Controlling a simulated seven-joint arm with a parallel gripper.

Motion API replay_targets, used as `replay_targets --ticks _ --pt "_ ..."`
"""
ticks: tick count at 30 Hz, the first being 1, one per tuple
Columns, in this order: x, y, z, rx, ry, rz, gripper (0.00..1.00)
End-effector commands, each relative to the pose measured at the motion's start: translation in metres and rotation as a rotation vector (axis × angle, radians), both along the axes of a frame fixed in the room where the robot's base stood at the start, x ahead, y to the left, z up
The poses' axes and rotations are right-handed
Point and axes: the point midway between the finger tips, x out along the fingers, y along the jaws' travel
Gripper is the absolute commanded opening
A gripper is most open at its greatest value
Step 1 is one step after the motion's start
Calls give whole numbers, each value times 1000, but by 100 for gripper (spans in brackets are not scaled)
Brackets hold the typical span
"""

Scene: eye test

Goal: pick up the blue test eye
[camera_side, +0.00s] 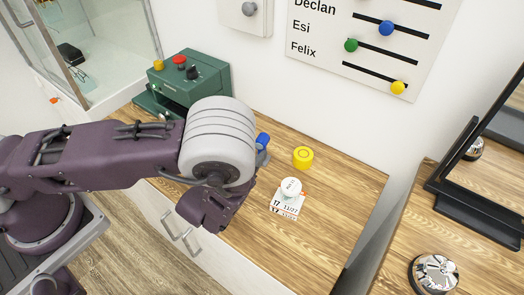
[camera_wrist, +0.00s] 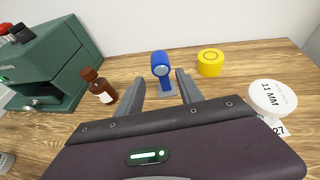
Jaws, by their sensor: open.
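In the side view only part of the blue test eye (camera_side: 262,141) shows, at the right edge of my wrist.
A yellow round tub (camera_wrist: 209,62) stands right of the eye. Farther right is a white round piece marked 11 MM (camera_wrist: 272,97) by a numbered card (camera_side: 287,207). A brown bottle (camera_wrist: 98,86) and a green machine (camera_wrist: 45,62) stand left.

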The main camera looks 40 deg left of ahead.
Motion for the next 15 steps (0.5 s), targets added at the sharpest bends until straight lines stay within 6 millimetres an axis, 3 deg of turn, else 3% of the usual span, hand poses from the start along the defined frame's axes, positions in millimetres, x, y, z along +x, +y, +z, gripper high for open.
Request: replay_targets --ticks 1,5,15 --pt "0 0 -12 2 0 0 44" --pt "7 1 -25 -3 -3 2 44" --pt "61 10 -42 -1 -2 5 44"
